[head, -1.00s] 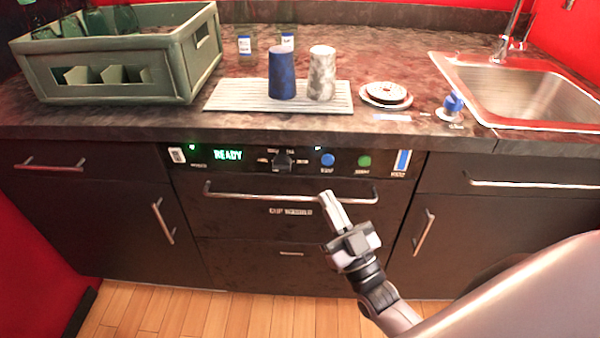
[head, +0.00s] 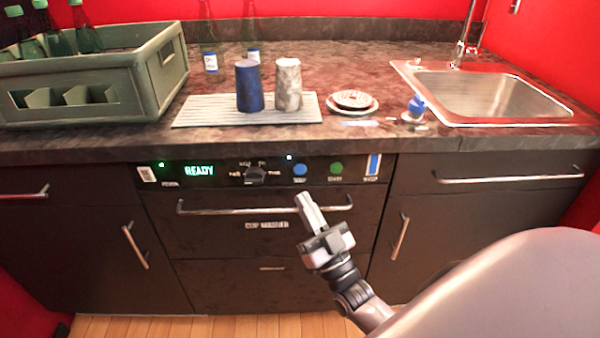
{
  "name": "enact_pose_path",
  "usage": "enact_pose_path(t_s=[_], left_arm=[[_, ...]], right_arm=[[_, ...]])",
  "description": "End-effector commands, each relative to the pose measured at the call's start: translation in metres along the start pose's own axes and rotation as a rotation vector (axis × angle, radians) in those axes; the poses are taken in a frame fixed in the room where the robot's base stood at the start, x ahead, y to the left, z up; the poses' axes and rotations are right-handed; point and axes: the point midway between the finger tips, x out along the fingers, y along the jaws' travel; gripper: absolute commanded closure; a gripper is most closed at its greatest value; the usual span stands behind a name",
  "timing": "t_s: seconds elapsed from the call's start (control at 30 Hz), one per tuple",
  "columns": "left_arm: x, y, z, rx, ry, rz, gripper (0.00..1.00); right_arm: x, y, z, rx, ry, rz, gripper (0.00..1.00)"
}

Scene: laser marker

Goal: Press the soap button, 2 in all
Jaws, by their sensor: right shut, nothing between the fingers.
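The dark control panel of the cup washer has a round blue button (head: 300,170) and a round green button (head: 336,168) to its right. The small labels under them are too blurred to read surely; the blue one may be the soap button. The panel display (head: 199,170) reads READY in green. My right gripper (head: 306,202) is shut and empty, its fingertips below the blue button in the picture and apart from it. It is in front of the washer's drawer handle (head: 265,208). My left gripper is not in view.
A black knob (head: 255,175) and a blue strip gauge (head: 373,167) share the panel. Above, the counter holds a green crate (head: 150,100) with bottles, a ribbed mat (head: 205,112) with two cups, a small dish (head: 352,102), a blue-topped item (head: 416,106) and a sink (head: 490,95).

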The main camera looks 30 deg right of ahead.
Motion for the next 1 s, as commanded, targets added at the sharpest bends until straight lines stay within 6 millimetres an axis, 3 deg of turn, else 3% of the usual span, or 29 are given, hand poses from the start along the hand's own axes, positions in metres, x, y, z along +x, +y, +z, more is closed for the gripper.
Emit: enact_pose_path(t_s=[0.43, 1.0], left_arm=[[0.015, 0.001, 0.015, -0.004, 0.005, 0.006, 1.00], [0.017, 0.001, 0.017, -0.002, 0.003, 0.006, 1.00]], right_arm=[[0.038, 0.029, 0.030, -0.001, 0.000, 0.000, 1.00], [0.043, 0.032, 0.032, 0.000, -0.001, 0.000, 1.00]])
